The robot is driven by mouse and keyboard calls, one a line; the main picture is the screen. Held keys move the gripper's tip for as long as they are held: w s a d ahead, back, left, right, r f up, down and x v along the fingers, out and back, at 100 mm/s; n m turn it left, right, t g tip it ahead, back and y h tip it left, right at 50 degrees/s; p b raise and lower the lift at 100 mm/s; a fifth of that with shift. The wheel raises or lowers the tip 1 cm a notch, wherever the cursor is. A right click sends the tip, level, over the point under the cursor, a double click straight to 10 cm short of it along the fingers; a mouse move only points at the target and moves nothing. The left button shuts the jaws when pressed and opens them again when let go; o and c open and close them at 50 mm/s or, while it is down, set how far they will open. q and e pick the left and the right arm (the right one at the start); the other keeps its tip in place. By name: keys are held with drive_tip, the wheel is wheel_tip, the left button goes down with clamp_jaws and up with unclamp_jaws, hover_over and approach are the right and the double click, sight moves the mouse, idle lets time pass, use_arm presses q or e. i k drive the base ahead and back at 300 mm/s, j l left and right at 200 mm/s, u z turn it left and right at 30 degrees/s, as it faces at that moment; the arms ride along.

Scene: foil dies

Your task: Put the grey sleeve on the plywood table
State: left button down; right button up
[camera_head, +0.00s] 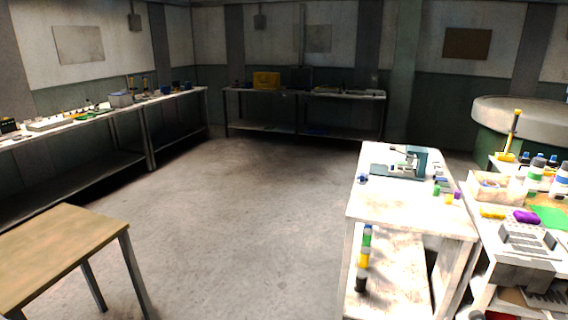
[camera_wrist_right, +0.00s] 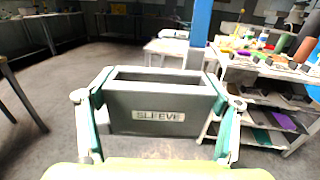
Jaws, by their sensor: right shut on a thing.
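The grey sleeve (camera_wrist_right: 158,101) is an open-topped rectangular box with a plate reading "SLEEVE". In the right wrist view my right gripper (camera_wrist_right: 160,105) is shut on it, with a finger at each side, and holds it up over the floor. The sleeve and both grippers do not show in the head view. The plywood table (camera_head: 62,246) is at the lower left of the head view, with a bare wooden top and dark legs. Its left part is cut off by the frame. A table edge and legs show at the far left of the right wrist view.
A white bench (camera_head: 408,217) with a teal device (camera_head: 408,165) and small coloured items stands right of centre. A cluttered trolley (camera_head: 505,235) is at the right edge. Long workbenches (camera_head: 75,125) line the left and back walls. The concrete floor (camera_head: 245,220) between is clear.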

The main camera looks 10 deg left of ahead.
sight(41, 244)
drive_tip(key=i+l+u, duration=0.15)
drive_tip(key=i, duration=0.4)
drive_tip(key=i+l+u, duration=0.15)
drive_tip(key=i, duration=0.35)
drive_tip(key=i+l+u, duration=0.2)
drive_tip(key=i, duration=0.35)
drive_tip(key=i+j+u, duration=0.1)
drive_tip(key=u, duration=0.35)
drive_tip(key=i+u, duration=0.55)
drive_tip(key=u, duration=0.35)
drive_tip(key=i+l+u, duration=0.1)
drive_tip(key=u, duration=0.35)
drive_tip(key=i+j+u, duration=0.15)
drive_tip(key=i+u, duration=0.75)
drive_tip(key=i+l, duration=0.05)
drive_tip(key=i, duration=0.05)
